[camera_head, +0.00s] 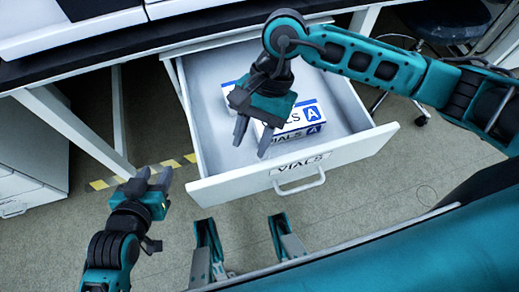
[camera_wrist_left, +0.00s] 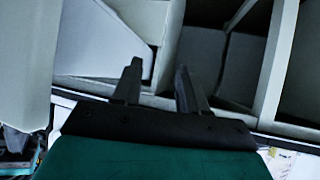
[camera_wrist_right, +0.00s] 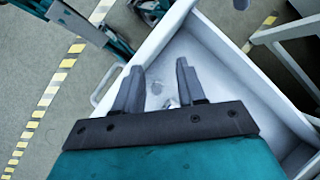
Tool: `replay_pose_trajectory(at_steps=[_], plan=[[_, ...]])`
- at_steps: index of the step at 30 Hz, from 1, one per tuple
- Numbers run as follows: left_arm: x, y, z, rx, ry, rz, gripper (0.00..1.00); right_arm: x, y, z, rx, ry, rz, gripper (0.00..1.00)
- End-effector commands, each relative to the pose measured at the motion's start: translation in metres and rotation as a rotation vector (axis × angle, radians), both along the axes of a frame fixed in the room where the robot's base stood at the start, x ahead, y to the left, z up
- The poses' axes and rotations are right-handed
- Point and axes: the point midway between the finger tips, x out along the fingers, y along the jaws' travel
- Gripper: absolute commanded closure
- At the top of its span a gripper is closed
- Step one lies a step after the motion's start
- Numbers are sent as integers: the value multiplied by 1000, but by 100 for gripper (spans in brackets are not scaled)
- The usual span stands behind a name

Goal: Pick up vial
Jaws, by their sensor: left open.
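Two white-and-blue boxes labelled VIALS lie in the open white drawer (camera_head: 347,153) in the head view. The front box (camera_head: 300,121) shows a blue "A" label; the rear box (camera_head: 228,88) is mostly hidden behind my right gripper. My right gripper (camera_head: 253,137) is open above the boxes, pointing down into the drawer. In the right wrist view its fingers (camera_wrist_right: 160,78) are spread over the drawer floor, with small faint marks between them that I cannot identify. No single vial can be made out. My left gripper (camera_head: 155,177) is open and empty, outside the drawer at the left.
The drawer front carries a VIALS label and a handle (camera_head: 300,184). A dark bench top (camera_head: 110,50) with white equipment runs above the drawer. A white cabinet (camera_head: 30,160) stands at the left. Open floor with yellow-striped tape (camera_head: 115,180) lies left of the drawer.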

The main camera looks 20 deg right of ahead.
Motion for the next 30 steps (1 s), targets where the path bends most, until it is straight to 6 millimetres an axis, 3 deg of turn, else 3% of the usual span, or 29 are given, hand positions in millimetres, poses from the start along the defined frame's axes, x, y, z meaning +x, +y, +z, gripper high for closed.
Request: replay_pose_trajectory(at_steps=[3, 6, 15, 25, 30], plan=[[4, 0, -4, 0, -8, -2, 57, 18, -33, -13, -144, -103, 98, 60], [4, 0, -4, 0, -13, -4, 57, 22, -43, -21, -193, -131, 129, 60], [1, -1, -16, -1, 1, -8, 57, 10, -36, -72, -197, -132, 133, 60], [2, -4, -16, -10, 0, -8, 57, 7, -32, -95, -194, -134, 130, 60], [3, -8, -21, -20, 0, -6, 57, 6, -29, -121, -194, -131, 131, 60]])
